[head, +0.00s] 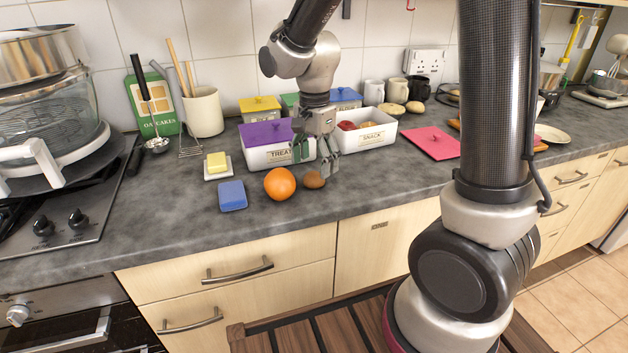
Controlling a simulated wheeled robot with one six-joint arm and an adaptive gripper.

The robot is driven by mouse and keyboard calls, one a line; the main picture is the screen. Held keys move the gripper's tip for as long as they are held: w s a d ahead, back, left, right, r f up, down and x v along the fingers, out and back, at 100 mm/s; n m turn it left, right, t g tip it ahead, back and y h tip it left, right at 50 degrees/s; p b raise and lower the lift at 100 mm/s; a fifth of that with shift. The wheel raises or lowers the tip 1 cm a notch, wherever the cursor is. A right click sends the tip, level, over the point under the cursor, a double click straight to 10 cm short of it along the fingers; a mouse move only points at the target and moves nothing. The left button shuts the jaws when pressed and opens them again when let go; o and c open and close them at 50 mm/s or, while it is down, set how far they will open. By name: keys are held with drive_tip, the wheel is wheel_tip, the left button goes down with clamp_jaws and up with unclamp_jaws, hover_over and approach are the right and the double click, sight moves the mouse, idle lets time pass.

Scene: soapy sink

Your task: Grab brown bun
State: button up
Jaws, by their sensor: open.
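A small brown round item that looks like the brown bun (314,180) lies on the grey counter near its front edge. It sits just right of an orange (280,184), close beside it. My gripper (315,165) is open and points down over the counter, just above and behind the bun. Its fingers are apart and nothing shows between them. I cannot tell whether a finger touches the bun.
A treat box (275,154) with a purple lid and an open snack box (362,141) stand behind. A blue sponge (232,196) and a butter dish (217,174) lie left. A pink board (432,143) lies right. The counter right of the bun is clear.

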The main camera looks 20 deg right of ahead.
sight(314, 174)
wheel_tip(314, 174, down, 4)
drive_tip(key=shift+f, duration=0.1)
drive_tip(key=c, duration=1.1)
